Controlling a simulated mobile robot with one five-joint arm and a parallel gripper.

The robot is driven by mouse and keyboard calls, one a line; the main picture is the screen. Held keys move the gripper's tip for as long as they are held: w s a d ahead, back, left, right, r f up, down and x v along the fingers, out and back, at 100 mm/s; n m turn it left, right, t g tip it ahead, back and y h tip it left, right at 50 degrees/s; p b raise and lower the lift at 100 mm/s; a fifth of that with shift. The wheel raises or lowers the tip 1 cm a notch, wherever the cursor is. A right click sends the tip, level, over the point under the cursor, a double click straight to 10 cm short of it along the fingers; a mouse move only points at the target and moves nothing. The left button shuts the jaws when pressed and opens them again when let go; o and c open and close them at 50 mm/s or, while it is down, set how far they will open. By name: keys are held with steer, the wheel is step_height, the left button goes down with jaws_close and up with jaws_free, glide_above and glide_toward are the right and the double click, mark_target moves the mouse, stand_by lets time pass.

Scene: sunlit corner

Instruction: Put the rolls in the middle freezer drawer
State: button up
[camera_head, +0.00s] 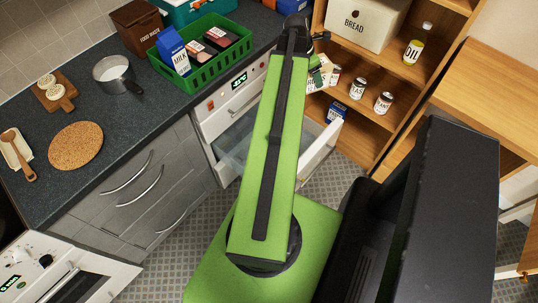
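The freezer (223,113) is a white unit under the counter with a small display. A clear-sided drawer with a white front (322,153) stands pulled out from it; my arm crosses in front, and I cannot tell which level it is. My gripper (315,66) is beyond the arm's far end, in front of the wooden shelves and small in view. A tilted pale packet with green on it (321,78) is right at the gripper; I cannot make out its label or whether the fingers grip it. Two pale round pieces, possibly rolls (47,86), lie on a wooden board.
On the counter are a green basket of cartons (205,72), a saucepan (113,75), a cork mat (76,146) and a brown food waste bin (137,27). Shelves (365,130) with jars and a bread bin (366,20) stand behind the open drawer. A wooden table (490,100) is at right.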

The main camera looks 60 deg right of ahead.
steer(key=w+a+f+m+b, duration=0.1)
steer(key=f+b, duration=1.5)
steer(key=f, duration=0.2)
steer(key=w+a+f+m+b, duration=0.1)
steer(key=a+f+b, duration=0.1)
steer(key=f+b, duration=1.5)
steer(key=w+a+f+m+g+y+b, duration=0.1)
steer(key=w+f+m+b, duration=0.1)
steer(key=f+b, duration=1.5)
steer(key=shift+a+f, duration=0.2)
steer(key=shift+f, duration=0.6)
steer(key=o, duration=1.7)
steer(key=shift+r, duration=0.1)
steer(key=shift+r, duration=0.1)
steer(key=shift+r+p, duration=0.3)
steer(key=shift+p, duration=0.2)
steer(key=p+v, duration=1)
steer(key=v, duration=0.1)
steer(key=shift+w+r+p, duration=0.2)
steer(key=shift+w+p, duration=0.05)
steer(key=shift+p, duration=0.05)
